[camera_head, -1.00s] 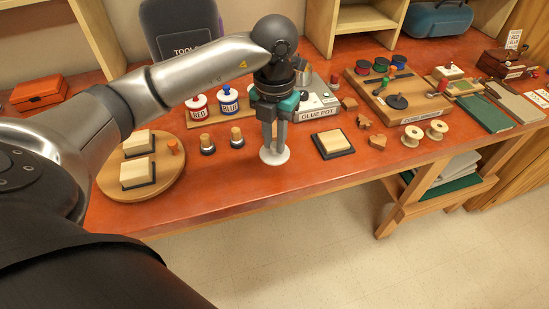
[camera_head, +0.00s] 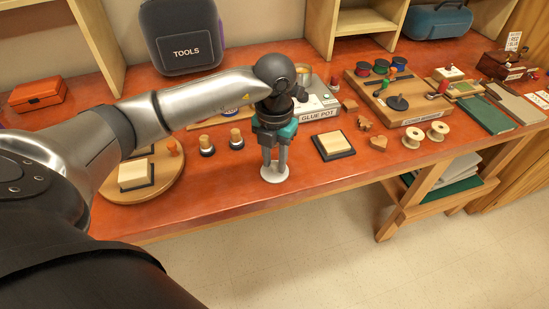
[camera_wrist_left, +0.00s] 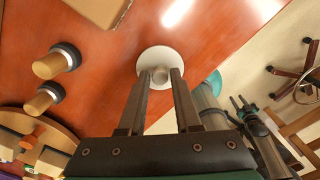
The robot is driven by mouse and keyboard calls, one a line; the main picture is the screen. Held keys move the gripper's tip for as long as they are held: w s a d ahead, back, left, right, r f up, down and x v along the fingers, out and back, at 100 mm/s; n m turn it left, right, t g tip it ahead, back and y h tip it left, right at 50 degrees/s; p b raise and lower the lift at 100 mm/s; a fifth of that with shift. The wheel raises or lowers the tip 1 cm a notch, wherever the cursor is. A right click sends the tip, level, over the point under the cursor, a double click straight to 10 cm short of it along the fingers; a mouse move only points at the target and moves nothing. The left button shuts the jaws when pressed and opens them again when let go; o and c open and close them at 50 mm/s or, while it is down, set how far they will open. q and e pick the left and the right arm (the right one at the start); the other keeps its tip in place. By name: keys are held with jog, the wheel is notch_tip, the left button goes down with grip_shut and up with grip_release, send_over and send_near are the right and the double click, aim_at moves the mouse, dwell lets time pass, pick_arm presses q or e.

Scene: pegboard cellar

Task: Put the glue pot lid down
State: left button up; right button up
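The glue pot lid is a pale round disc with a small knob (camera_head: 274,175), under my left gripper (camera_head: 274,163) near the table's front edge. It also shows in the left wrist view (camera_wrist_left: 158,55). There the fingertips of my left gripper (camera_wrist_left: 159,75) close around the knob, and the disc lies flat beyond them. I see no clear gap between disc and table, but cannot tell whether it touches. The grey glue pot base (camera_head: 318,103), labelled GLUE POT, stands behind, partly hidden by my arm. Dark fingers at the right of the wrist view look like my right gripper (camera_wrist_left: 242,103); their opening is unclear.
To the left are two wood-topped stampers (camera_head: 236,140) and a round wooden board (camera_head: 173,188) with pads. To the right are a dark-framed pad (camera_head: 333,146), small wooden shapes (camera_head: 378,143) and two spools (camera_head: 411,139). The table around the lid is bare.

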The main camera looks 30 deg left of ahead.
aim_at(274, 164)
pick_arm(q)
jog(key=shift+o, duration=1.3)
jog(key=shift+r, duration=0.25)
notch_tip(274, 164, up, 12)
jog(key=p, duration=0.1)
